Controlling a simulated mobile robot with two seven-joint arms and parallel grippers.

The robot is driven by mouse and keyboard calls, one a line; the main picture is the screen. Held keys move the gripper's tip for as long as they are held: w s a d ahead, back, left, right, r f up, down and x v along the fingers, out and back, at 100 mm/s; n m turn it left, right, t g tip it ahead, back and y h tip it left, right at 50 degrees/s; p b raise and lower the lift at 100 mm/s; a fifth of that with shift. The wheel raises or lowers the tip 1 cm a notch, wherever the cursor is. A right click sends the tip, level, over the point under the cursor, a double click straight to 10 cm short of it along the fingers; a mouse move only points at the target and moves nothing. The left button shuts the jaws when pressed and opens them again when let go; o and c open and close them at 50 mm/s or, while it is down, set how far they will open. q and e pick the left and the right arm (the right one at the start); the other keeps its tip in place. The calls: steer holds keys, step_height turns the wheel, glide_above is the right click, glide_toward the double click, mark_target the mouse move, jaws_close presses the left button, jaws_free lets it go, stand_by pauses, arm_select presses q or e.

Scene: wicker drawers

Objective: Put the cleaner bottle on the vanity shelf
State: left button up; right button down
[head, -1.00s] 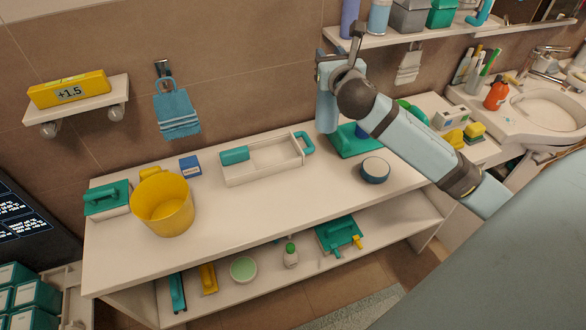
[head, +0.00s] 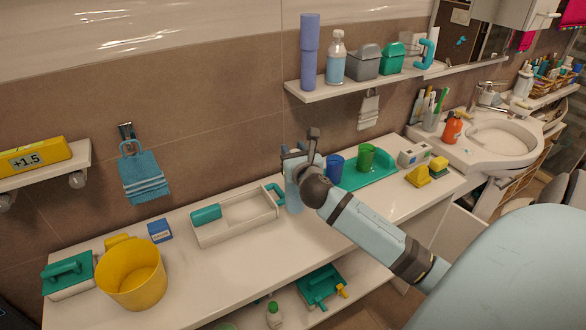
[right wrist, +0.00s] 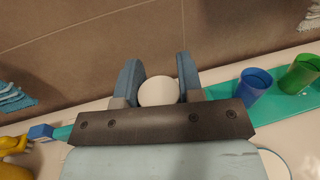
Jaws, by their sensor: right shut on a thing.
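My right gripper (head: 293,195) is just above the table, beside the right handle of a white caddy. In the right wrist view its two blue-grey fingers (right wrist: 158,80) are shut on a round white-topped thing (right wrist: 158,92). Only its top shows, so I cannot tell whether it is the cleaner bottle. A clear blue bottle with a pale top (head: 336,66) stands on the white wall shelf (head: 375,84). An orange bottle (head: 452,128) stands by the sink. I cannot tell which one is the cleaner bottle. My left gripper is out of view.
The white caddy (head: 236,232) lies left of the gripper. A green tray (head: 378,180) with a blue cup (head: 335,168) and a green cup (head: 366,157) is right of it. A yellow bucket (head: 131,275) stands at left. The sink counter (head: 425,142) is at far right.

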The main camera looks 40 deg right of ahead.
steer(key=shift+f+b, duration=0.35)
steer(key=shift+f, duration=2.1)
steer(key=c, duration=0.8)
jaws_free()
steer(key=shift+f, duration=0.15)
steer(key=shift+o, duration=0.2)
